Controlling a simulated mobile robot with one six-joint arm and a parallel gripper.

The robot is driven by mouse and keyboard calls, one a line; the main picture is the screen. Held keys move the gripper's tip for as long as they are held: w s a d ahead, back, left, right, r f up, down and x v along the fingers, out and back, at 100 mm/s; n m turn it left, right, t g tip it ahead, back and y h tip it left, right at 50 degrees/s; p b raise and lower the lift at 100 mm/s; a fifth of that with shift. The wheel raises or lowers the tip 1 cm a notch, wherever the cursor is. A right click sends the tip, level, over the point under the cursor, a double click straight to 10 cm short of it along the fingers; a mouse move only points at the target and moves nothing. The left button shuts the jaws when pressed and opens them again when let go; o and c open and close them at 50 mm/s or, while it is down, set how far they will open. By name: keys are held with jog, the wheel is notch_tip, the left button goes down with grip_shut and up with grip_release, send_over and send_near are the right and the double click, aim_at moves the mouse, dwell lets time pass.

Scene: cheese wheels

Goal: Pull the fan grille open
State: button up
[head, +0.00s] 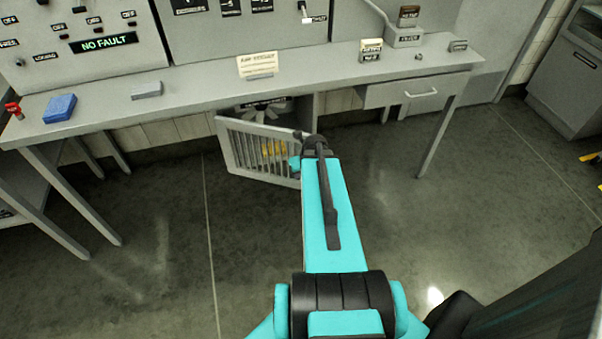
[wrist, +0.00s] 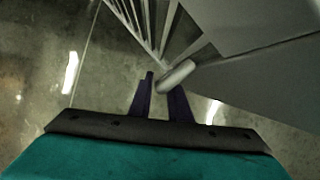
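The fan grille (head: 240,143) is a slatted grey door under the bench in the head view. It stands ajar, swung out at an angle from its opening. The fan (head: 262,106) partly shows behind it. In the wrist view, the grille's bars (wrist: 142,32) run across the top, with a pale rounded handle (wrist: 178,75) near the middle. My gripper (wrist: 160,82) has its two dark fingers on either side of the handle's near end, with little gap, and looks shut on it. In the head view, my arm hides most of the gripper at the grille's right edge.
The bench top (head: 200,92) overhangs the grille. A drawer (head: 412,92) and a bench leg (head: 437,137) stand to the right. More legs (head: 72,205) are at the left. The floor (head: 150,240) in front of the grille is clear.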

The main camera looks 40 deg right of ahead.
jog(key=p+v, duration=1.3)
jog(key=p, duration=0.1)
jog(key=shift+p, duration=0.35)
dwell(0.8)
jog(key=shift+w, duration=0.1)
